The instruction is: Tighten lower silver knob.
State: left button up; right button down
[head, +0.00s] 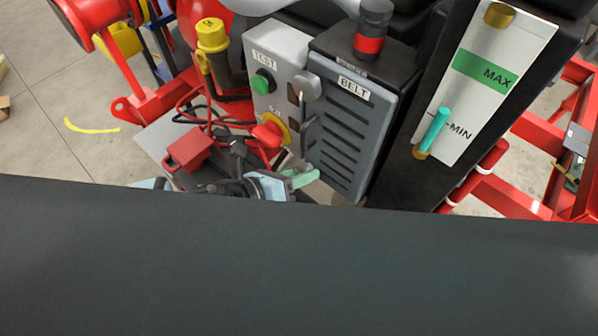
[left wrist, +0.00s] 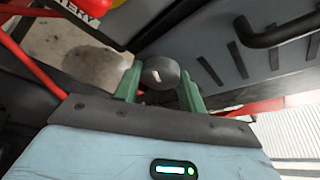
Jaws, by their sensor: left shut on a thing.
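The lower silver knob (left wrist: 160,76) is a round grey disc with a short pale mark on its face, in the left wrist view. My left gripper (left wrist: 158,88) has its two green fingers on either side of it and is shut on it. In the head view, my left gripper (head: 303,176) is low beside the bottom of the belt cover, and I cannot make out the held knob there. An upper silver knob (head: 307,86) sits at the top left edge of the belt cover (head: 345,130), clear of my gripper. My right gripper is not in view.
Left of the cover are a green TEST button (head: 262,82), a red switch (head: 268,133) on yellow, and a battery with red and black cables (head: 188,150). A black handle (head: 308,135) sticks out from the cover. A level gauge (head: 485,80) stands at right.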

pick_arm(q)
jog(key=shift+f+n+g+h, duration=0.1)
jog(key=shift+n+g+h, duration=0.2)
jog(key=shift+n+h, duration=0.85)
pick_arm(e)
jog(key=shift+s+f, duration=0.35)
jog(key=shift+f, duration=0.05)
pick_arm(q)
jog(key=shift+n, duration=0.35)
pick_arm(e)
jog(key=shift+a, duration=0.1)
pick_arm(q)
jog(key=o, duration=1)
jog(key=shift+c, duration=0.2)
jog(key=shift+y, duration=0.25)
jog(key=b+v, duration=0.1)
jog(key=v, duration=0.5)
jog(key=shift+s+a+f, duration=0.1)
jog(key=shift+s+a, duration=0.05)
jog(key=shift+a, duration=0.05)
jog(key=shift+s+a+r, duration=0.2)
jog(key=shift+s+a, duration=0.15)
jog(key=shift+a, duration=0.15)
jog(key=shift+r, duration=0.1)
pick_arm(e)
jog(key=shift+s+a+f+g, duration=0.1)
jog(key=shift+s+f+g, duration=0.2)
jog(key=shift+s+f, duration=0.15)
